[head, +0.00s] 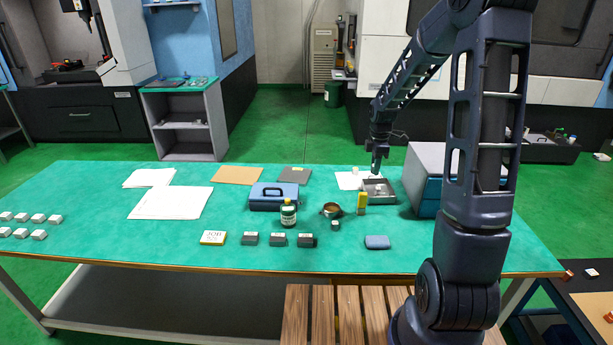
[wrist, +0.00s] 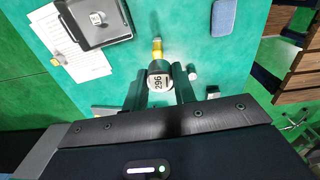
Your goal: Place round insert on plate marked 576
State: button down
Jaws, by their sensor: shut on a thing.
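My gripper (head: 377,168) hangs above the tray near the back right of the table. In the wrist view my gripper (wrist: 160,88) is shut on a round insert (wrist: 159,82), whose pale face has sideways digits that look like 296. The insert is too small to make out in the head view. Three dark plates with pale labels, the left (head: 250,239), middle (head: 277,240) and right (head: 307,240), lie along the front of the table. Their numbers are too small to read, so I cannot tell which is 576.
The grey tray (head: 386,198) holds a small labelled piece (wrist: 97,18). A blue pad (head: 377,242) lies front right. Several white blocks (head: 38,235) lie far left.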

jog(key=w+a+r, duration=0.1)
jog(key=w+a, duration=0.5)
jog(key=w, duration=0.3)
jog(key=n, duration=0.1)
send_over(295, 174)
notch_tip(295, 174, down, 20)
jog(key=shift+r, duration=0.1)
jog(key=shift+f, duration=0.25)
jog(key=c, duration=1.1)
grip_release()
jog(key=shift+c, duration=0.2)
jog(key=shift+r, duration=0.1)
